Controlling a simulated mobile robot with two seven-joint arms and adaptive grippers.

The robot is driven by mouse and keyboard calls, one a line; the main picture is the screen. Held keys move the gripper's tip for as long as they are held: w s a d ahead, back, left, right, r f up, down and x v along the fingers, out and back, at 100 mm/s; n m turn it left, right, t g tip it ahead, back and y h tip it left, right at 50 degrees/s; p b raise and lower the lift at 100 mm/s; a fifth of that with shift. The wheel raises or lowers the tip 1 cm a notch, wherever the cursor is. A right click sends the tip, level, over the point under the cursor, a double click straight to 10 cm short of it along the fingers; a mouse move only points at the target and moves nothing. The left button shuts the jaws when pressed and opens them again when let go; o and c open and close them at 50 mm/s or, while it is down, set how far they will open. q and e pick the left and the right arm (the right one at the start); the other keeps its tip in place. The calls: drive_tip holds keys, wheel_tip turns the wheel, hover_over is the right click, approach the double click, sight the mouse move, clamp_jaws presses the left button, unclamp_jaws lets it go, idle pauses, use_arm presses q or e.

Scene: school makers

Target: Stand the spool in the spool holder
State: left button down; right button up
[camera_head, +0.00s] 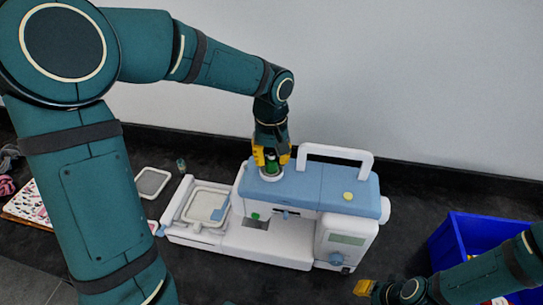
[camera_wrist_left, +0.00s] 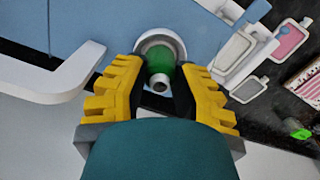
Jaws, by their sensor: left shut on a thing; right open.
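My left gripper (camera_head: 271,158) points down over the left end of the sewing machine's blue top and is shut on a green spool (camera_head: 271,166). In the left wrist view the spool (camera_wrist_left: 163,73) sits between the yellow-and-black fingers. The spool holder, a white round ring (camera_wrist_left: 160,38), surrounds the spool's far end there; in the head view the holder (camera_head: 271,177) is just below the spool. I cannot tell whether the spool rests on its bottom. My right gripper (camera_head: 364,288) is open and empty at the lower right, apart from the machine.
The white and blue sewing machine (camera_head: 280,243) stands on a dark counter with a raised white handle (camera_head: 335,152) close right of my left gripper. A blue bin (camera_head: 448,245) stands right. A small bottle-like thing (camera_head: 181,165) and embroidery frames (camera_head: 152,182) lie left.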

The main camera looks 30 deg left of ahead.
sight(271, 154)
use_arm(q)
drive_tip(key=shift+f, duration=0.25)
use_arm(e)
drive_tip(key=shift+f, duration=0.2)
use_arm(q)
drive_tip(key=c, duration=0.8)
unclamp_jaws()
drive_tip(key=shift+c, duration=0.2)
drive_tip(key=shift+r, duration=0.1)
use_arm(e)
drive_tip(key=shift+r, duration=0.1)
use_arm(q)
drive_tip(key=shift+r, duration=0.25)
use_arm(e)
drive_tip(key=shift+r, duration=0.2)
use_arm(q)
wheel_tip(271, 154, up, 12)
drive_tip(key=p, duration=0.1)
drive_tip(key=shift+w, duration=0.15)
use_arm(e)
drive_tip(key=shift+r, duration=0.55)
use_arm(q)
drive_tip(key=shift+a, duration=0.1)
